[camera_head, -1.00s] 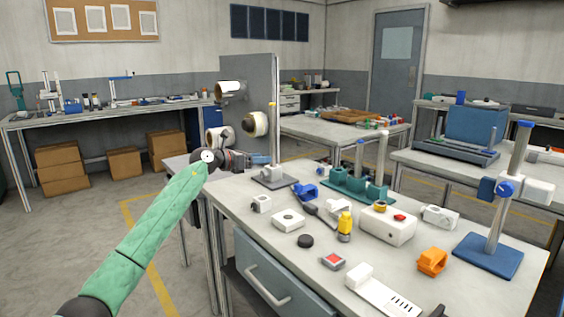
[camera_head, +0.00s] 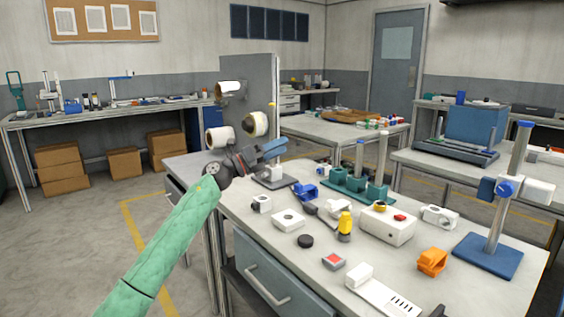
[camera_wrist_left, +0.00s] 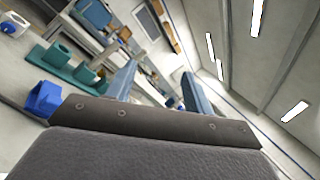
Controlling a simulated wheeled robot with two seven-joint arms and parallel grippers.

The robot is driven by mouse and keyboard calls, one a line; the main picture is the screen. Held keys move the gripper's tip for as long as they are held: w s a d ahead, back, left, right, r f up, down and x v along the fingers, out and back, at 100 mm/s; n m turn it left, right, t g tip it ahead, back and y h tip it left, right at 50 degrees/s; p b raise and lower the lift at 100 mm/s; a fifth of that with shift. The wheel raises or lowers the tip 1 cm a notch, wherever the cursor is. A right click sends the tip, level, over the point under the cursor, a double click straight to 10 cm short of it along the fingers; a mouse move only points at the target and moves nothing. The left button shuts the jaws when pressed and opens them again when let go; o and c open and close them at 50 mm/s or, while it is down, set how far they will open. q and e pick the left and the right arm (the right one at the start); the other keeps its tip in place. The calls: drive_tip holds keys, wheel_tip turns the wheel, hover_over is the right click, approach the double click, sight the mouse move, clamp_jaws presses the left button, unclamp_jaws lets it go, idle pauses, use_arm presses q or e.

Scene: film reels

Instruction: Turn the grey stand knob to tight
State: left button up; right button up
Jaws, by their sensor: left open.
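A stand with a dark grey base (camera_head: 262,185) is at the far left corner of the near table. Its thin pole (camera_head: 275,120) rises to a yellow tip, and a white block (camera_head: 277,172) sits low at the pole. I cannot make out the stand's knob or its setting; my gripper covers part of the pole. My left gripper (camera_head: 280,149) has blue fingers, open and empty, above the grey base and beside the pole. In the left wrist view its two fingers stand apart (camera_wrist_left: 160,82). My right gripper is in neither view.
A blue clamp (camera_head: 306,191) and a teal rack (camera_head: 345,184) with posts stand right of the grey stand. A blue-based stand (camera_head: 488,258) with a blue knob (camera_head: 505,188) is at the right. A tall grey panel (camera_head: 250,85) rises behind my gripper.

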use_arm(q)
drive_tip(key=shift+s+d+f+n+h, duration=0.25)
drive_tip(key=shift+s+f+n, duration=0.15)
drive_tip(key=shift+s, duration=0.4)
drive_tip(key=shift+s+d+f+n+h, duration=0.1)
drive_tip(key=shift+s+f+n+h, duration=0.25)
drive_tip(key=shift+s, duration=0.45)
drive_tip(key=shift+s+d+f+n+h, duration=0.2)
drive_tip(key=shift+s+f+n, duration=0.25)
drive_tip(key=shift+s, duration=0.35)
